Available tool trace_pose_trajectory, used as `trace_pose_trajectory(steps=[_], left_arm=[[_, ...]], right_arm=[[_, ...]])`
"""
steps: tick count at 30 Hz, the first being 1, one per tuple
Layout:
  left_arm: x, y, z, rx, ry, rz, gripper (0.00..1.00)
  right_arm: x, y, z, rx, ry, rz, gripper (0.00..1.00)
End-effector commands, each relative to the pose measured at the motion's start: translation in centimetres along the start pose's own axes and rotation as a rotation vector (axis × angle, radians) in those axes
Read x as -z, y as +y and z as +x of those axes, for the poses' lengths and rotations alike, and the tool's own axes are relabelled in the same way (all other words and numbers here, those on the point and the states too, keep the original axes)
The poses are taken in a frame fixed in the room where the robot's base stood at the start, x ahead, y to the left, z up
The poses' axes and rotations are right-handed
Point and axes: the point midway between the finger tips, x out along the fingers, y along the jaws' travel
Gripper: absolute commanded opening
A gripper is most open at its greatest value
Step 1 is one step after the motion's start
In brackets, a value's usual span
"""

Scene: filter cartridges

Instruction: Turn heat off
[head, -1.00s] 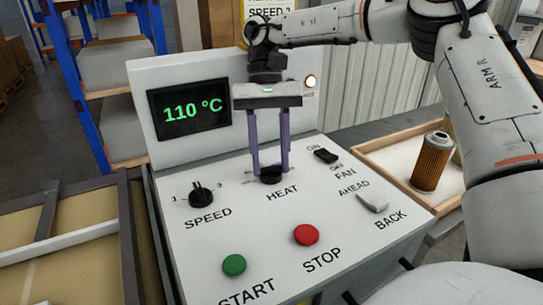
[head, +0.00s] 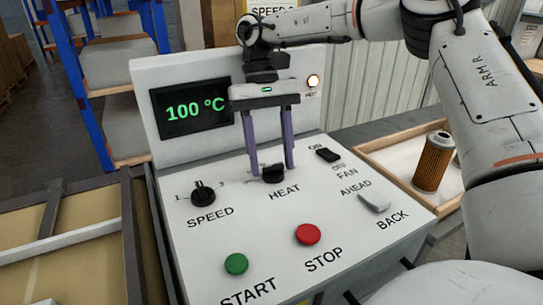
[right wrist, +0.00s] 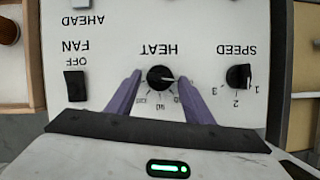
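The black HEAT knob (head: 273,174) is on the sloped top of a white control box (head: 340,225). In the right wrist view the HEAT knob (right wrist: 160,78) has its white pointer line toward the picture's right; the small scale labels are hard to read. My right gripper (head: 272,168) is over it, purple fingers apart on either side, with visible gaps to the knob. It also shows in the right wrist view (right wrist: 156,80), open. The display (head: 194,108) reads 100 °C in green. A lamp (head: 313,80) beside it is lit. My left gripper is not in view.
Close by are the SPEED knob (head: 203,193), FAN switch (head: 328,155), AHEAD/BACK switch (head: 374,202), green START button (head: 236,264) and red STOP button (head: 307,234). A filter cartridge (head: 433,162) stands in a wooden-edged tray at right.

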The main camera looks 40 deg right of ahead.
Motion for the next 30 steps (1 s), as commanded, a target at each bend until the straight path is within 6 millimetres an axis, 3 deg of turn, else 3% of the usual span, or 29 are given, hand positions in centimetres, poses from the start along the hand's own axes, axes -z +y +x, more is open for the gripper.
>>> trace_pose_trajectory(steps=[11,14,24,30], left_arm=[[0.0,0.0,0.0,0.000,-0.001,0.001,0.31],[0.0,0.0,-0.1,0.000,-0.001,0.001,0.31],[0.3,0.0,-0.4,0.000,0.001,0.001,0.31],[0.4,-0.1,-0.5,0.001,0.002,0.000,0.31]], right_arm=[[-0.2,0.0,-0.2,0.000,-0.003,0.001,0.54],[-0.5,-0.1,-1.2,0.001,0.000,0.000,0.54],[-2.9,-0.1,-7.1,0.001,0.000,0.000,0.54],[-3.7,-0.1,-9.0,0.000,-0.001,0.000,0.54]])
